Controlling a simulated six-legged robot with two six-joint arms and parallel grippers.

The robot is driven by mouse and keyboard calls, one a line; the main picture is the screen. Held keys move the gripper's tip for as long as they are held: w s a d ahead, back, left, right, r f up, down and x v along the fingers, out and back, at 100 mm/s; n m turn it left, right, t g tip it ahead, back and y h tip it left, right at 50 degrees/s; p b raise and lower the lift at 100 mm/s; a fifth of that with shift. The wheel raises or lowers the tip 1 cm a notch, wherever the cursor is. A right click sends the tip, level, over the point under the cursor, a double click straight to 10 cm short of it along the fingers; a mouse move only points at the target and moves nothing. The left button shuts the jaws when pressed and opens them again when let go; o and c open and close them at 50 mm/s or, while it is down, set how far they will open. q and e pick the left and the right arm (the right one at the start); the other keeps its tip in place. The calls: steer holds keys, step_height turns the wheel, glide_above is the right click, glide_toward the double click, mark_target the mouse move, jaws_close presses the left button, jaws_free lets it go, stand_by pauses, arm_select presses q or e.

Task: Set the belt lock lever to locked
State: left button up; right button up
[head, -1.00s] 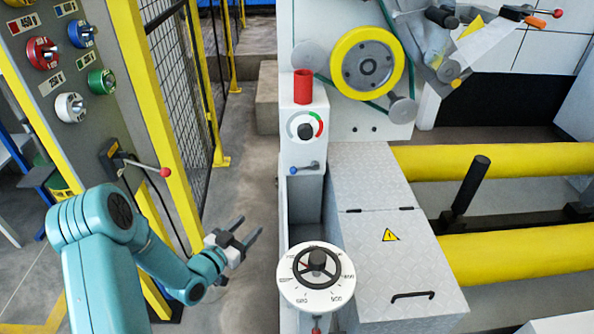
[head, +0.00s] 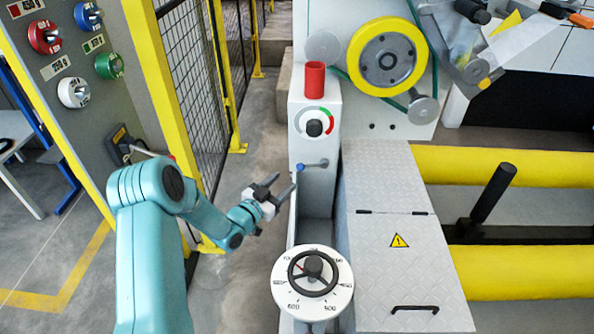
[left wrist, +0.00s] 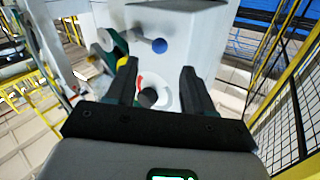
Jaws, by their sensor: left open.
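A small lever with a blue ball knob (head: 300,168) is on the front of the white machine post (head: 300,115). Its arm lies roughly level, knob to the left of the pivot. I take it for the belt lock lever, but no label is legible. The blue knob also shows in the left wrist view (left wrist: 159,46), beyond the fingertips. My left gripper (head: 281,184) is open and empty, just left of and a little below the knob in the head view, apparently not touching it. In the left wrist view its fingers (left wrist: 157,85) are spread apart. My right gripper is not in view.
Above the lever are a red-green dial (head: 314,122) and a red cup (head: 315,77). A numbered handwheel (head: 312,282) stands below, in front. A yellow wheel (head: 386,60) with a green belt is behind.

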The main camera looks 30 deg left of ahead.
mark_target(298, 169)
arm_select(q)
steer(key=w, duration=0.7)
steer(key=shift+w+d, duration=0.1)
steer(key=shift+d, duration=0.1)
jaws_close()
